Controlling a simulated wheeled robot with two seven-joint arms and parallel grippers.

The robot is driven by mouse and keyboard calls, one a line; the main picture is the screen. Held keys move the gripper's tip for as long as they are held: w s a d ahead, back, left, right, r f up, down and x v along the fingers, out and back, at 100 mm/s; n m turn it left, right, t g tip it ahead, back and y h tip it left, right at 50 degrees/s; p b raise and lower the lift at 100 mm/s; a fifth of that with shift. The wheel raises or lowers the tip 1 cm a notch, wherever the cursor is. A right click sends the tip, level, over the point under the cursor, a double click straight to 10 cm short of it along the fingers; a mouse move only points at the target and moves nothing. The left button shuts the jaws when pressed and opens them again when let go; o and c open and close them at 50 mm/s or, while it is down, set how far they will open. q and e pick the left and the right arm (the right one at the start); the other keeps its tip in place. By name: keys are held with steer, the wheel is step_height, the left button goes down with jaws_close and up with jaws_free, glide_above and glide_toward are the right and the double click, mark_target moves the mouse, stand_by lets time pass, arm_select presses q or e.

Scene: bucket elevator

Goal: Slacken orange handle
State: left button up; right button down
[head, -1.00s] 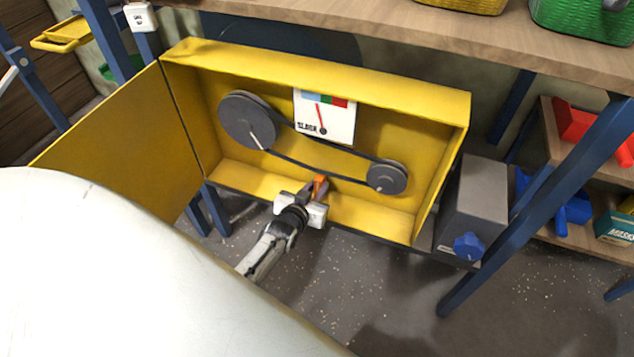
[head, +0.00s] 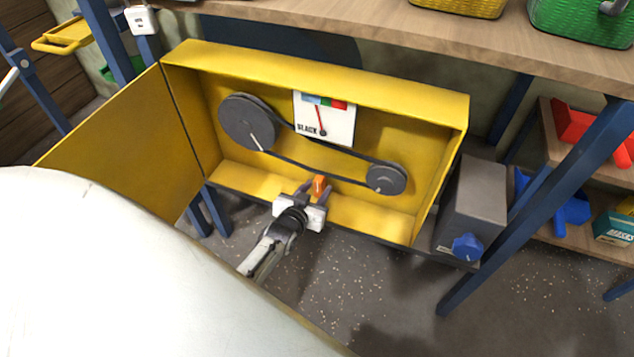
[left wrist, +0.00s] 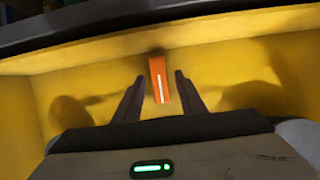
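The orange handle (head: 319,183) sits low inside the yellow open box (head: 240,180), below the belt. My left gripper (head: 318,192) reaches in from below, its fingers spread either side of the handle. In the left wrist view, the handle (left wrist: 160,80) with its white stripe stands between the two open fingers (left wrist: 159,88), with a gap showing on each side. The black belt (head: 320,173) runs around a large pulley (head: 248,122) and a small pulley (head: 386,178). A gauge (head: 337,120) above it has a red needle pointing up, slightly left. My right gripper is out of view.
The box's yellow door (head: 120,150) hangs open at left. A grey unit with a blue knob (head: 467,247) is at the box's right. A blue leg (head: 540,205) slants past it. A wooden bench (head: 400,38) overhangs the box. The floor below is clear.

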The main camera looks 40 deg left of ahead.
mark_target(317, 187)
arm_select(q)
steer(key=p+v, duration=0.4)
steer(key=v, duration=0.1)
steer(key=shift+r, duration=0.25)
steer(key=shift+s+d+r+p, duration=0.1)
steer(key=shift+s+d+p, duration=0.1)
steer(key=shift+s+p, duration=0.5)
steer(key=shift+s, duration=0.15)
steer(key=s+d+r+m+g+h+p, duration=0.1)
steer(key=s+d+r+m+g+h, duration=0.1)
steer(key=s+d, duration=0.7)
steer(key=s+d+r+m+g+h+p, duration=0.1)
steer(key=s+d+r+m+g+h, duration=0.1)
steer(key=s+d+r, duration=0.4)
steer(key=s+d+h, duration=0.1)
steer(key=s+d, duration=0.2)
steer(key=s, duration=0.2)
steer(key=shift+s+r+m+h+p, duration=0.15)
steer(key=shift+s+m+h+p, duration=0.15)
steer(key=shift+s+m+h, duration=0.1)
